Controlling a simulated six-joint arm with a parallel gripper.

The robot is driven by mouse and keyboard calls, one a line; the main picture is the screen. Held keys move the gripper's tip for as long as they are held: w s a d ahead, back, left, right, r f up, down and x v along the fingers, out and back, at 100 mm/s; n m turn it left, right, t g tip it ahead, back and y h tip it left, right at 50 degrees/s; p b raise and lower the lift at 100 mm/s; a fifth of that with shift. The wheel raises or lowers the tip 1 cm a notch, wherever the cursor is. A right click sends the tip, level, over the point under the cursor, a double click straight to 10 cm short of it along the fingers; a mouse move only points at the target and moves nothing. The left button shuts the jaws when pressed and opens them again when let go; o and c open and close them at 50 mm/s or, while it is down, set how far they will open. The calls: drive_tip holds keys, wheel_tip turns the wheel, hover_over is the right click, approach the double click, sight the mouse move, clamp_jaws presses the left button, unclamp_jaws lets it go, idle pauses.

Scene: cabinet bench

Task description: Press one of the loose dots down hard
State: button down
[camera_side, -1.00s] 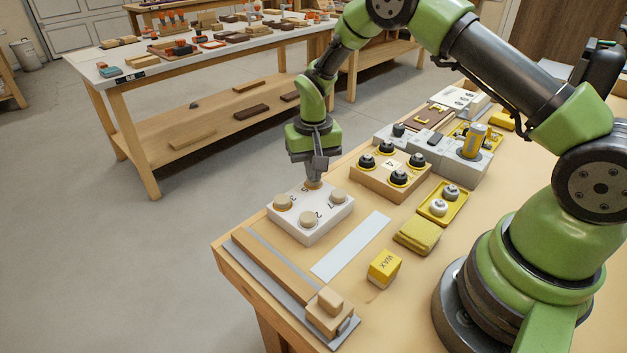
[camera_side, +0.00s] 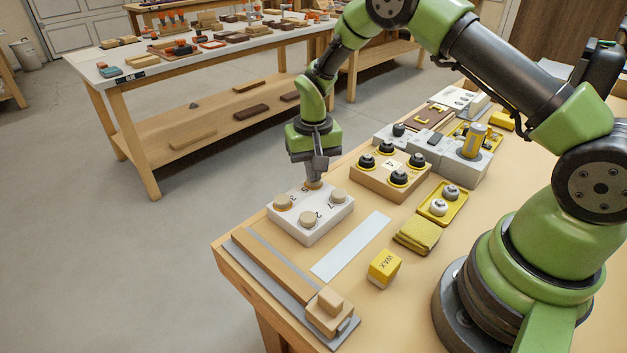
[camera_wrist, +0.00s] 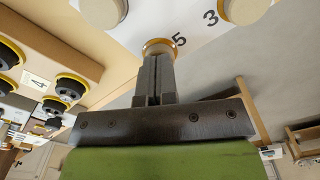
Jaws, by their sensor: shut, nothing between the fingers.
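A white block (camera_side: 310,234) on the bench holds round beige dots, with the numbers 5, 3, 2 and 7 printed beside them. The left dot (camera_side: 283,201), front dot (camera_side: 308,219) and right dot (camera_side: 337,199) stand clear. My gripper (camera_side: 315,180) is upright over the far dot, by the 5, its fingers together and empty. In the wrist view the fingertips (camera_wrist: 158,58) overlap this dot (camera_wrist: 160,44), which shows an orange rim. The tips appear to be on it; how far it is pressed is hidden.
A wooden block with black knobs (camera_side: 380,188) stands close to the right. A pale strip (camera_side: 350,246), a yellow wax block (camera_side: 384,268), a folded yellow cloth (camera_side: 416,235) and a yellow tray (camera_side: 458,207) lie nearer. A wooden rail (camera_side: 275,265) runs along the left edge.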

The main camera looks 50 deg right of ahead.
wheel_tip(320, 180, up, 11)
idle(1.2)
drive_tip(key=s+a+r+n+t+y, duration=0.1)
drive_tip(key=s+a+r+t, duration=0.25)
drive_tip(key=s+r, duration=0.85)
drive_tip(key=s+a+r+n+t+y, duration=0.1)
drive_tip(key=s+r+t, duration=0.2)
drive_tip(key=s, duration=0.8)
drive_tip(key=shift+s+a+r+t, duration=0.2)
drive_tip(key=shift+s+r+t, duration=0.1)
drive_tip(key=shift+t, duration=0.05)
